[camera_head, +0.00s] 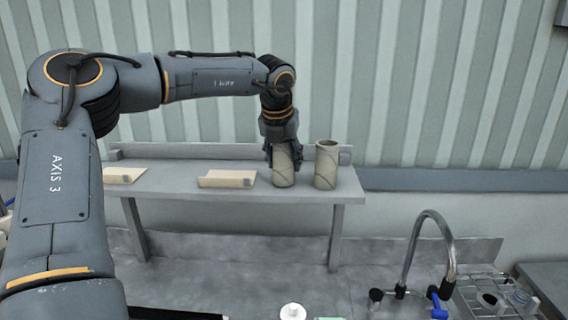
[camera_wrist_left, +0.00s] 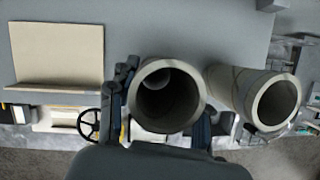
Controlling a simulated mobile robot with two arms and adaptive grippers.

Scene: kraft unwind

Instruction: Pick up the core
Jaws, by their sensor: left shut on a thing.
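Two cardboard cores stand upright side by side near the right end of the grey raised shelf (camera_head: 200,179). My left gripper (camera_head: 283,152) reaches down from above and is shut on the left core (camera_head: 284,170). In the left wrist view this core (camera_wrist_left: 166,68) shows its open top between the two fingers of my left gripper (camera_wrist_left: 166,112). The right core (camera_head: 326,165) stands free, a little to the right; it also shows in the left wrist view (camera_wrist_left: 236,86). Whether the held core touches the shelf is hard to tell. My right gripper is not in view.
Two tan card pieces lie on the shelf, one in the middle (camera_head: 228,178) and one at the left (camera_head: 124,174). A ribbed wall (camera_head: 420,80) rises behind. A curved tap (camera_head: 428,245) stands on the counter below right.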

